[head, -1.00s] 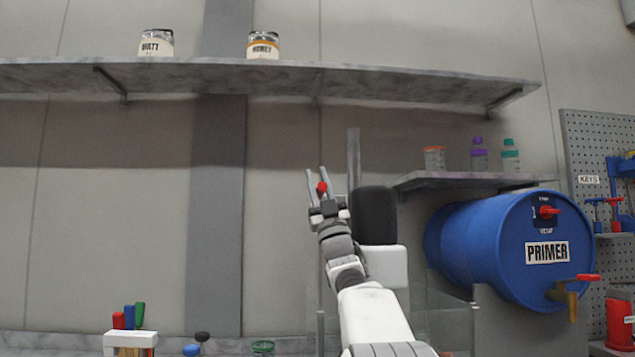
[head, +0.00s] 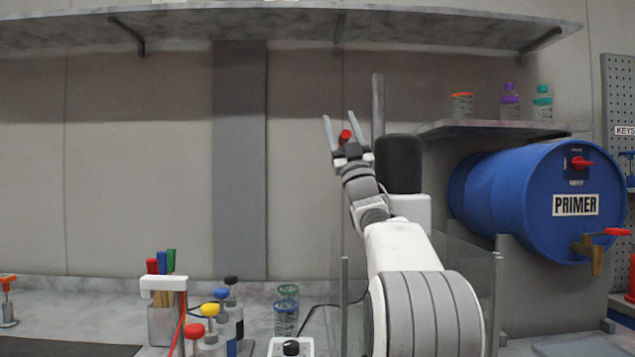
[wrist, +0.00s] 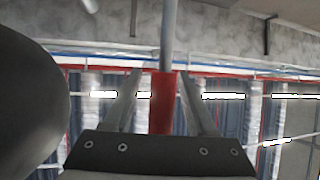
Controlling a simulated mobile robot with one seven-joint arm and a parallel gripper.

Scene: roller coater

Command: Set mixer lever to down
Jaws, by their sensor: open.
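The mixer lever has a red grip (head: 345,136) on a metal rod. In the wrist view its red grip (wrist: 163,105) lies between the two fingers, with a gap on each side. My gripper (head: 338,114) is open around the grip, its fingers pointing up in the head view; the fingers also show in the wrist view (wrist: 160,74). The mixer (head: 398,165) is a dark rounded body beside my gripper, with a white part below and a grey post (head: 378,95) behind. My arm hides part of it.
A blue PRIMER drum (head: 530,195) lies to the right, below a small shelf (head: 490,128) with bottles. A long shelf (head: 300,28) spans the wall above. Clear panels (head: 485,265) flank my arm. Colour-topped bottles (head: 215,320) stand at the lower left.

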